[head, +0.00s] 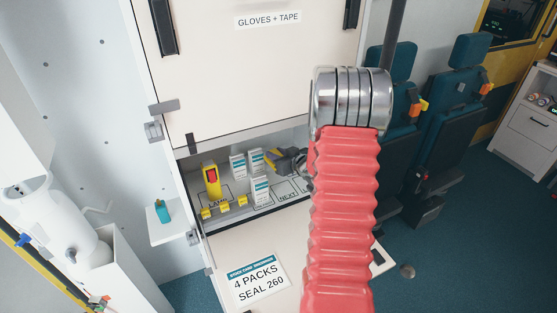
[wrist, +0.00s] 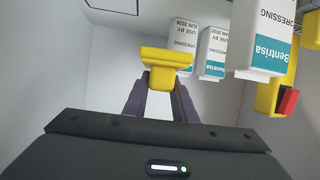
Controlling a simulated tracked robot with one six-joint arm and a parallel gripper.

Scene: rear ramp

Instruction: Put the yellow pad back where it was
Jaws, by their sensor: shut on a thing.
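My gripper (wrist: 160,84) is shut on a yellow pad (wrist: 166,57), which shows between its two dark fingers in the wrist view. In the head view my gripper (head: 288,160) is inside the open cabinet compartment, right of the dressing boxes, and the red ribbed arm covers part of the view. Several small yellow pieces (head: 224,206) sit along the front of the compartment floor. I cannot tell from the head view whether the held pad touches anything.
White and teal dressing boxes (head: 260,190) stand near my gripper; one box (wrist: 262,38) looks close in the wrist view. A yellow device with a red switch (head: 211,180) stands at the left. Printed outlines mark the floor (head: 290,189). A label sheet (head: 260,283) lies below.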

